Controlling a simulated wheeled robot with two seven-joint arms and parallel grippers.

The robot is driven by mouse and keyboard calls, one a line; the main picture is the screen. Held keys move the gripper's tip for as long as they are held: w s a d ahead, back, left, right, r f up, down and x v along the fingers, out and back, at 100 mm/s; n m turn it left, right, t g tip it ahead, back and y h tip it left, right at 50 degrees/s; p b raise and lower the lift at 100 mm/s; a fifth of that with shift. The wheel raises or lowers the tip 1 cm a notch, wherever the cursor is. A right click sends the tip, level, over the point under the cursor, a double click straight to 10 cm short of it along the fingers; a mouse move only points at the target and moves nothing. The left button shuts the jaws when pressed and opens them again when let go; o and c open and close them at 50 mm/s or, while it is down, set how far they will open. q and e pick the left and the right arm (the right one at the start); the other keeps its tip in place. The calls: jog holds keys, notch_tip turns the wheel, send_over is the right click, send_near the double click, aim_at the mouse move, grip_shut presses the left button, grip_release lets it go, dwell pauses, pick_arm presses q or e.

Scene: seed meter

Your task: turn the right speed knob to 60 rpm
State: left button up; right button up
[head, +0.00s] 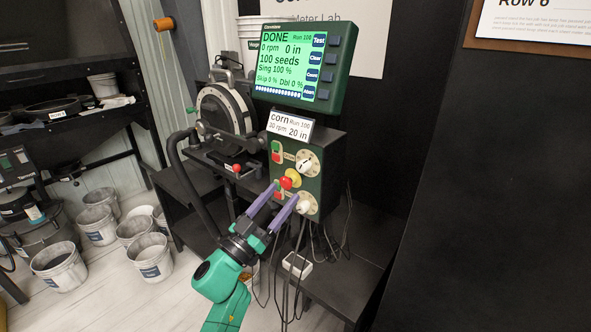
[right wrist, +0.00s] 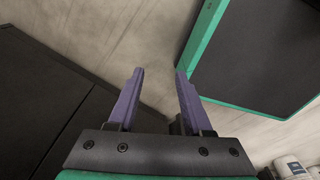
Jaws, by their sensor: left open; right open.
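The green control panel (head: 316,184) on the dark box carries an upper white knob (head: 307,162) and a lower white knob (head: 306,204). Their scale marks are too small to read. My left gripper (head: 286,192) is open in front of the panel's lower part. One purple fingertip is near the red and yellow buttons, the other close beside the lower knob; I cannot tell whether it touches. The screen (head: 287,67) shows DONE, 0 rpm, 0 in and 100 seeds. My right gripper (right wrist: 160,74) is open and empty in the right wrist view, away from the panel.
A card (head: 289,126) reading corn stands above the panel. The round seed meter (head: 224,112) with a black hose is to the left. Cables hang below the panel. Several white buckets (head: 60,268) stand on the floor.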

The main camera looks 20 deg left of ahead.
aim_at(300, 170)
pick_arm(q)
jog(key=x, duration=0.8)
jog(key=shift+w+a+f+p, duration=0.15)
jog(key=shift+w+a+p, duration=0.15)
jog(key=shift+p, duration=0.1)
jog(key=shift+w+d, duration=0.25)
jog(key=shift+a, duration=0.1)
pick_arm(e)
jog(key=shift+w+a+r, duration=0.15)
jog(key=shift+a+r, duration=0.5)
jog(key=shift+a, duration=0.15)
pick_arm(q)
jog(key=c, duration=1)
grip_shut()
pick_arm(e)
jog(key=shift+w+d, duration=0.1)
jog(key=shift+d, duration=0.2)
